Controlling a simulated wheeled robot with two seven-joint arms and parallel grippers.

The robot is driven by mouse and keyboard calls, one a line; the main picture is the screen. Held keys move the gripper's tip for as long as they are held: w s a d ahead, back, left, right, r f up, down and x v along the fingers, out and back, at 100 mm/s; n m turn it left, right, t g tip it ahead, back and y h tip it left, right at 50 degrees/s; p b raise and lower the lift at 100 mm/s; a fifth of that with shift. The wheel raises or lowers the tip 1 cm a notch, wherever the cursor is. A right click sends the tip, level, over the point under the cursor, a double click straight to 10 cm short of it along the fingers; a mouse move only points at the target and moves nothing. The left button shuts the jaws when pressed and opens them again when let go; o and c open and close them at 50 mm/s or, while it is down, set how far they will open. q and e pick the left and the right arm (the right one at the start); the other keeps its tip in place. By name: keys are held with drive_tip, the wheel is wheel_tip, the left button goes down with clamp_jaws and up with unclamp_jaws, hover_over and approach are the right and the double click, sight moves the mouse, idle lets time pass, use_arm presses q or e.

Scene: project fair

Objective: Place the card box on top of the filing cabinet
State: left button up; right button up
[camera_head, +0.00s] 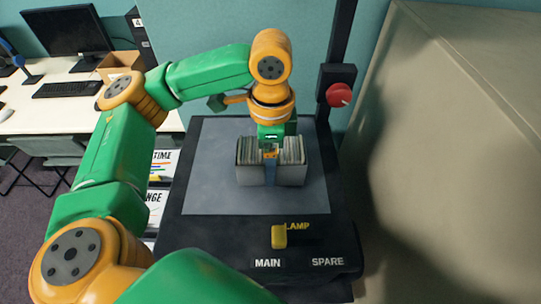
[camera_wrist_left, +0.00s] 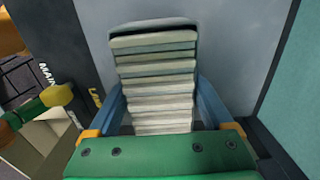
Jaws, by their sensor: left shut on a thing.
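The card box (camera_head: 287,174) is a small grey box packed with upright pale cards. It is over the grey plate of a black stand in the head view; I cannot tell whether it touches the plate. My left gripper (camera_head: 271,158) comes down from above and is shut on the box. In the left wrist view, its blue fingers lie on either side of the row of cards (camera_wrist_left: 155,75). A large beige-brown body (camera_head: 450,150) at the right may be the filing cabinet; no drawers or handles show. My right gripper is not in view.
The black stand has a grey plate (camera_head: 215,190), a yellow lamp switch (camera_head: 279,237) and a column with a red knob (camera_head: 339,95) close behind the gripper. At the left, a white desk holds a monitor (camera_head: 66,31), a keyboard (camera_head: 68,90) and a cardboard box (camera_head: 120,64).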

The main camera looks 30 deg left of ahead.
use_arm(q)
drive_tip(key=shift+w+f, duration=0.15)
drive_tip(key=shift+w, duration=0.1)
drive_tip(key=o, duration=1.5)
drive_tip(key=shift+s, duration=0.1)
